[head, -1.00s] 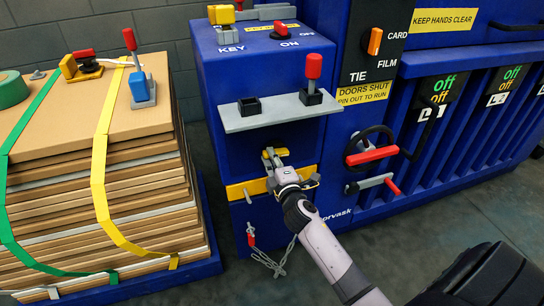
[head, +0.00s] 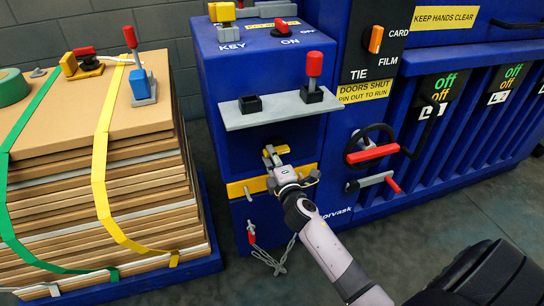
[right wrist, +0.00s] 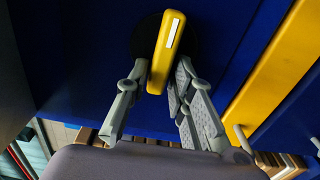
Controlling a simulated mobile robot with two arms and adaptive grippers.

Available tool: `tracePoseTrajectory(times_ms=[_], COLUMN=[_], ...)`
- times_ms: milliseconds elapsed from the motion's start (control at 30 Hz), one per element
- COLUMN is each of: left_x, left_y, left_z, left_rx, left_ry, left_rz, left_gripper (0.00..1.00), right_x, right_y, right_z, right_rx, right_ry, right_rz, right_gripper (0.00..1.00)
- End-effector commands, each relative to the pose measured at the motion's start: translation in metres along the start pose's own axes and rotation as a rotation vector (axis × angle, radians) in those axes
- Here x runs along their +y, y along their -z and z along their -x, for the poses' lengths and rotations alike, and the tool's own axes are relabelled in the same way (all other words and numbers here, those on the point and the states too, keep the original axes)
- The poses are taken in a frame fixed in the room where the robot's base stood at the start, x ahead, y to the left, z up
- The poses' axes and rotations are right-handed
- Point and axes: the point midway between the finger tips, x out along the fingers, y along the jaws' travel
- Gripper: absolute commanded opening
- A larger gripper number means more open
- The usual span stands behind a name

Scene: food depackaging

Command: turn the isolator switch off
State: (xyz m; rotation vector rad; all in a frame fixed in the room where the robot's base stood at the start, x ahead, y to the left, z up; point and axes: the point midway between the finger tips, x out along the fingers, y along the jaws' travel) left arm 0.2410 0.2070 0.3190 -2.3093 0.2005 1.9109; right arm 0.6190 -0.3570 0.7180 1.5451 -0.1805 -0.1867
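The isolator switch is a yellow handle with a white mark on a dark round base, on the front of the blue cabinet (head: 222,165) below the grey shelf. In the right wrist view the handle (right wrist: 166,48) sits slanted between the two fingers of my right gripper (right wrist: 160,82). In the head view my right gripper (head: 274,158) partly covers the handle (head: 284,149), which tilts up to the right. My left gripper is not in view.
The grey shelf (head: 278,114) juts out just above my right gripper, with a red-knobbed lever (head: 313,66) on it. A yellow strip (head: 240,189) runs below. A chain (head: 270,260) hangs lower. Strapped cardboard (head: 60,165) stands at left.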

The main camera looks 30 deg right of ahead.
Motion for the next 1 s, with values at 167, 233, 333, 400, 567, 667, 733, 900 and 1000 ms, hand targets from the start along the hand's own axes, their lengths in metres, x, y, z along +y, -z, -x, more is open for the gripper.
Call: tracePoseTrajectory(times_ms=[167,233,333,400,567,667,733,900,1000], left_x=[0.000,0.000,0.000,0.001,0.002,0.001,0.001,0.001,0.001], left_y=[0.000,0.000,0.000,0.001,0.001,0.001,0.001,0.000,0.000], left_z=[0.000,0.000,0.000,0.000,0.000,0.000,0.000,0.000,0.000], left_rx=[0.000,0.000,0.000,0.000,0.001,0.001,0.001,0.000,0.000], left_ry=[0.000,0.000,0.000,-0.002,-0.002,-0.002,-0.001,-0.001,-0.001], left_rz=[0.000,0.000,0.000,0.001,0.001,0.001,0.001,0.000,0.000], left_gripper=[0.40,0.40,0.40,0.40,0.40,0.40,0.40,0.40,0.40], right_x=[0.001,0.001,0.001,0.001,0.000,-0.001,-0.001,-0.001,-0.001], right_y=[0.000,0.000,0.000,0.000,0.000,-0.001,-0.001,0.000,-0.001], right_z=[0.000,0.000,0.000,0.000,0.010,0.027,0.042,0.079,0.097], right_rx=[-0.001,-0.001,-0.001,-0.001,-0.001,-0.001,-0.001,-0.002,-0.002], right_ry=[-0.001,-0.001,-0.001,-0.002,0.000,0.001,0.002,0.002,0.002], right_rz=[-0.002,-0.002,-0.003,-0.003,-0.003,-0.003,-0.004,-0.004,-0.004], right_gripper=[0.35,0.35,0.35,0.35,0.35,0.35,0.35,0.35,0.35])
